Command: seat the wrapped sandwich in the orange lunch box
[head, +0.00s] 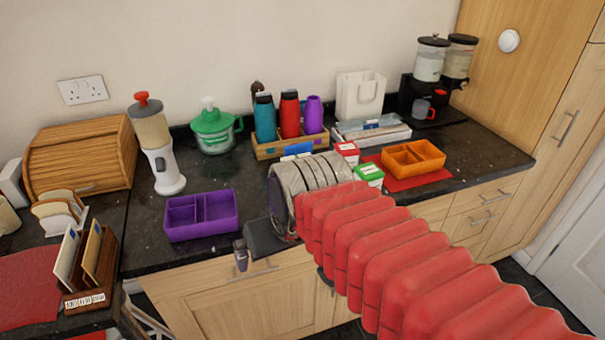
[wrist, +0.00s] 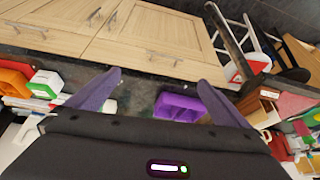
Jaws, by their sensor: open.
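The orange lunch box (head: 413,158) is open, with compartments, on a red mat at the right of the counter. Its edge also shows at the far left of the wrist view (wrist: 14,82). I cannot pick out the wrapped sandwich in either view; my arm hides part of the counter. My gripper (wrist: 158,76) is open, its two fingers apart with nothing between them. It hangs at the counter's front edge, left of the orange box and to the right of a purple lunch box.
The purple lunch box (head: 201,216) stands near the front edge. Red-lidded (head: 347,150) and green-lidded (head: 369,175) tubs stand just left of the orange box. A letter rack (head: 88,268) stands at left.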

